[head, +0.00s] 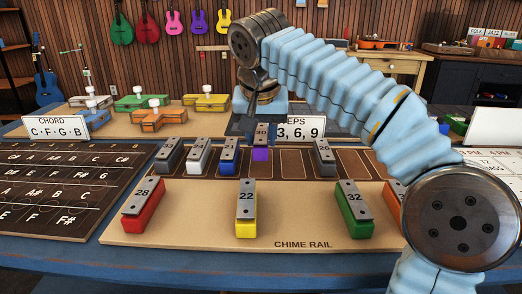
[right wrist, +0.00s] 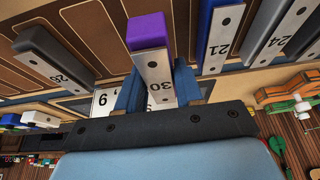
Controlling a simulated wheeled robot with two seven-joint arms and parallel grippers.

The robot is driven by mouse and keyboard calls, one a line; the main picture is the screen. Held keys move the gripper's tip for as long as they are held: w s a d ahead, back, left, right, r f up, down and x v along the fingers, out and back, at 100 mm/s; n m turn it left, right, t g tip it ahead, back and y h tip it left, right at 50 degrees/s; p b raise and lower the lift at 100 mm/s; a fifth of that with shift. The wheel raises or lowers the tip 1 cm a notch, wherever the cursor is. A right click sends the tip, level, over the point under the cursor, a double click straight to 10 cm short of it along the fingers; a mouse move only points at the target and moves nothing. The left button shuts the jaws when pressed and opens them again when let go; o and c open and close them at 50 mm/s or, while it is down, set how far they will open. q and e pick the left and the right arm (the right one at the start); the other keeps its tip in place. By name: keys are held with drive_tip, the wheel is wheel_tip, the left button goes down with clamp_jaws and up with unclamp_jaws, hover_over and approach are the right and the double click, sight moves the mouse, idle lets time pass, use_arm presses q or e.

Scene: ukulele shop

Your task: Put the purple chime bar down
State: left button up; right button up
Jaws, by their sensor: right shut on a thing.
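The purple chime bar (head: 261,154), with a metal plate marked 30, is over the dark slotted strip in the back row of the chime rail (head: 190,238). It also shows in the right wrist view (right wrist: 149,27). My right gripper (head: 257,128) is shut on its far end, with a blue finger on each side of the plate in the right wrist view (right wrist: 157,88). I cannot tell whether the bar rests in its slot or hangs just above it. My left gripper is not in view.
Left of the purple bar stand a blue bar (head: 229,156), a white bar (head: 198,157) and a dark grey bar (head: 169,157); right, beyond bare slots, a grey bar (head: 325,158). Red (head: 143,207), yellow (head: 246,229), green (head: 354,223) and orange bars stand in front. A sign (head: 308,130) stands behind.

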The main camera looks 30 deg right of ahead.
drive_tip(key=shift+f+b, duration=0.45)
drive_tip(key=shift+f, duration=1.1)
drive_tip(key=shift+f, duration=0.2)
drive_tip(key=o, duration=1.1)
drive_tip(key=shift+c, duration=0.2)
drive_tip(key=shift+d+r, duration=0.1)
drive_tip(key=shift+r, duration=0.35)
drive_tip(key=p+v, duration=0.3)
drive_tip(key=v, duration=0.8)
drive_tip(key=shift+s+r+p, duration=0.1)
drive_tip(key=shift+r+p, duration=0.15)
drive_tip(key=shift+p, duration=0.15)
